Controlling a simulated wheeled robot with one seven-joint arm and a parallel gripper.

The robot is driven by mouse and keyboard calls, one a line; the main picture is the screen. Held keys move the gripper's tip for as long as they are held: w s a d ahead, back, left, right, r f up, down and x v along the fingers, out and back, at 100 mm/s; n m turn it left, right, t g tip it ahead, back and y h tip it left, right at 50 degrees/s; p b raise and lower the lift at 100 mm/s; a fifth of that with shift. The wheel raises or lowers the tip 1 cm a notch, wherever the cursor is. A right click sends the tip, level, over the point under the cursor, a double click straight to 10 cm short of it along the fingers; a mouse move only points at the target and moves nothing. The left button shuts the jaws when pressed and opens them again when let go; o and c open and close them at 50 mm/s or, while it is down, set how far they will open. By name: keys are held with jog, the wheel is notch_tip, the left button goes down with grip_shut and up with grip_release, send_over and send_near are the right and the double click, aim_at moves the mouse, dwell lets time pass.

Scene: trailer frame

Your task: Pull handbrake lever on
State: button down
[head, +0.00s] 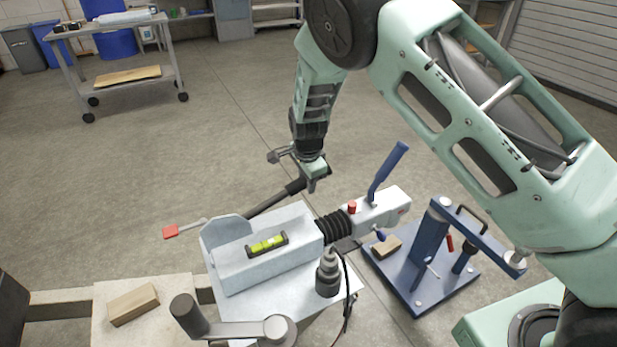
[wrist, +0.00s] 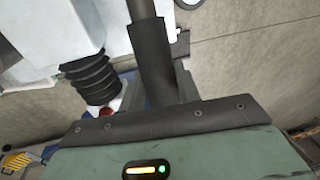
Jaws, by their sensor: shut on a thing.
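The handbrake lever (head: 268,203) is a dark rod with a thicker black grip, behind the light grey drawbar housing (head: 275,265). It slopes low, rising to the right toward its grip end. My gripper (head: 313,178) is shut on the black grip near that end, above and behind the black bellows. In the wrist view the lever (wrist: 152,60) runs from the top edge down to my gripper (wrist: 172,98). The fingertips are mostly hidden there by the wrist's front edge.
The coupling head with blue handle (head: 388,173) stands right of the bellows (head: 333,226). A blue stand (head: 420,275) is farther right. A jockey-wheel crank (head: 230,325) and wooden block (head: 133,305) are in front. A red-tipped lever (head: 172,231) sticks out left.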

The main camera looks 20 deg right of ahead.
jog(key=a+r+h+p, duration=0.1)
jog(key=r+p, duration=0.1)
jog(key=a+r+h+p, duration=0.1)
jog(key=a+r+p, duration=0.1)
jog(key=r+p, duration=0.1)
jog(key=a+r+h+p, duration=0.1)
jog(key=r+p, duration=0.2)
jog(key=shift+s+a+r+n+t+h, duration=0.15)
jog(key=shift+s+r+n+t+h, duration=0.15)
jog(key=shift+s+t, duration=0.1)
jog(key=s+a+r+t+h, duration=0.1)
jog(key=s+a+r+h, duration=0.1)
jog(key=a+r+h, duration=0.3)
jog(key=shift+a+r+b, duration=0.3)
jog(key=shift+a+r, duration=0.8)
jog(key=shift+a, duration=1.15)
jog(key=c, duration=1)
grip_release()
jog(key=v, duration=1.7)
jog(key=shift+s+a+f, duration=0.15)
jog(key=shift+a+f, duration=0.05)
jog(key=shift+a, duration=0.2)
